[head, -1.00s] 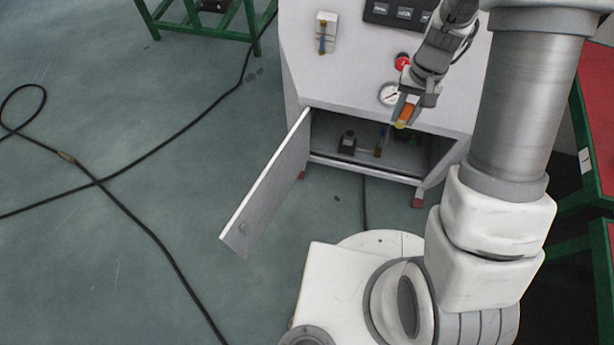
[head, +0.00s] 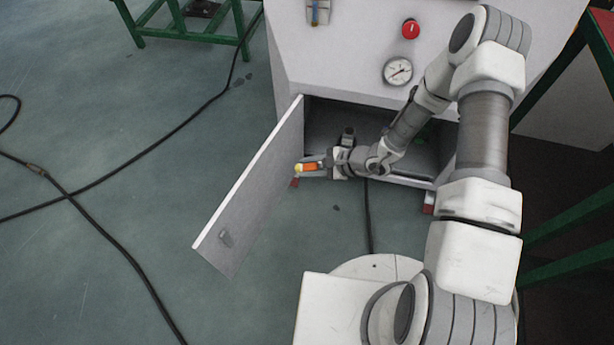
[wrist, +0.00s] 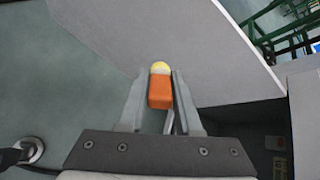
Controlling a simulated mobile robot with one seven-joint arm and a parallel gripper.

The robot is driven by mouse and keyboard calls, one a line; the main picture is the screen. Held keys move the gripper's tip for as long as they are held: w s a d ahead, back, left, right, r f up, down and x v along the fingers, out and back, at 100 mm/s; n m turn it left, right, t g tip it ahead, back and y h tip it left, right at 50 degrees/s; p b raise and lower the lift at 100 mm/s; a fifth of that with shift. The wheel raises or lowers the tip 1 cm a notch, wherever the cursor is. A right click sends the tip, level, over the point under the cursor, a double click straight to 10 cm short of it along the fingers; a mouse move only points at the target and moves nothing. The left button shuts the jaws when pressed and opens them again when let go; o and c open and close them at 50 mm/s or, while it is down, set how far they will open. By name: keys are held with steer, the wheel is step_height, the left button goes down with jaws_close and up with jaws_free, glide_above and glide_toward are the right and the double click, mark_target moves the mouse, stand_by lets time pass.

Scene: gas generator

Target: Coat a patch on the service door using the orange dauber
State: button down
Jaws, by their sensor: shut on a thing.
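The service door (head: 255,190) of the white generator cabinet (head: 345,50) stands swung open to the left. Its grey inner face is toward my gripper. My gripper (head: 310,168) is shut on the orange dauber (head: 311,167), in front of the open compartment. The dauber's pale yellow tip points left, close to the door's inner face near the hinge side. I cannot tell whether it touches. In the wrist view the orange dauber (wrist: 160,95) sits between the two fingers, tip forward, with the grey door panel (wrist: 200,45) ahead of it.
A red button (head: 411,29) and a gauge (head: 398,72) sit on the cabinet front above the compartment. A small dark object (head: 348,136) stands inside. Black cables (head: 130,160) lie on the floor at left. Green-framed tables stand at the back left and right.

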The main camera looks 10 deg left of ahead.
steer(key=w+a+f+m+t+b, duration=0.1)
steer(key=w+a+f+b, duration=0.1)
steer(key=a, duration=0.4)
steer(key=shift+w+f, duration=0.25)
steer(key=shift+f, duration=0.05)
steer(key=shift+w+a, duration=0.2)
steer(key=shift+a, duration=0.45)
stand_by(0.7)
